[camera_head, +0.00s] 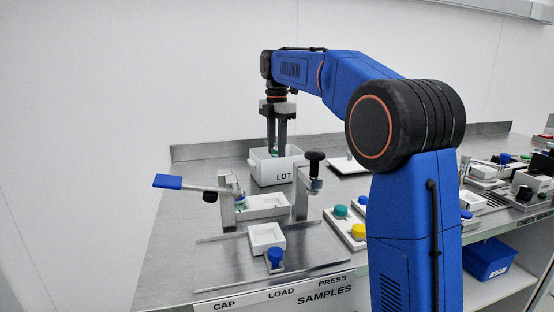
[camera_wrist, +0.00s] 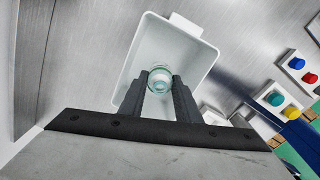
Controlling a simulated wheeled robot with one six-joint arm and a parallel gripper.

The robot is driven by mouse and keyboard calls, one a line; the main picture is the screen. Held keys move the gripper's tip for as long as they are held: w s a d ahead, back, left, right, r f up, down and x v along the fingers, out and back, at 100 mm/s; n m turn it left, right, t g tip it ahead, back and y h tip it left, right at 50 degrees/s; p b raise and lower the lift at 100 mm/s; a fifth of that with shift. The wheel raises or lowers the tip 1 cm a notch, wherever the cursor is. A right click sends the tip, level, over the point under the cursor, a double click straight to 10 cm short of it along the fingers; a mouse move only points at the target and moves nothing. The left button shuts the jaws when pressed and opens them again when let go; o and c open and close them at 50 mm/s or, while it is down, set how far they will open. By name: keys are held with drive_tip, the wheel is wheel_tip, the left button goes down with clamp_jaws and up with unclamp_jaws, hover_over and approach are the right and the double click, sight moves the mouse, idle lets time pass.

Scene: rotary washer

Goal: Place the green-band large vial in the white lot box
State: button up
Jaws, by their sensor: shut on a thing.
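The white lot box (camera_head: 282,172), marked LOT, stands on the steel bench below my gripper. It also shows in the wrist view (camera_wrist: 190,55), open at the top. My gripper (camera_head: 276,150) points straight down with its fingertips at or inside the box mouth. In the wrist view my gripper (camera_wrist: 160,82) is shut on a clear, greenish round vial (camera_wrist: 159,76), seen from above over the inside of the box. The vial's band is not clearly visible, and its lower part is hidden. I cannot tell whether it touches the box floor.
A press with a blue-ended lever (camera_head: 170,182) and a black-knobbed post (camera_head: 315,160) stand in front of the box. Trays with a teal cap (camera_head: 341,211), a yellow cap (camera_head: 359,231) and a blue cap (camera_head: 276,255) lie nearer.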

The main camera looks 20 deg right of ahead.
drive_tip(key=shift+f, duration=1.95)
drive_tip(key=shift+c, duration=0.2)
drive_tip(key=shift+f, duration=0.1)
drive_tip(key=o, duration=1.1)
drive_tip(key=shift+c, duration=0.2)
wheel_tip(320, 180, up, 12)
drive_tip(key=shift+r, duration=0.15)
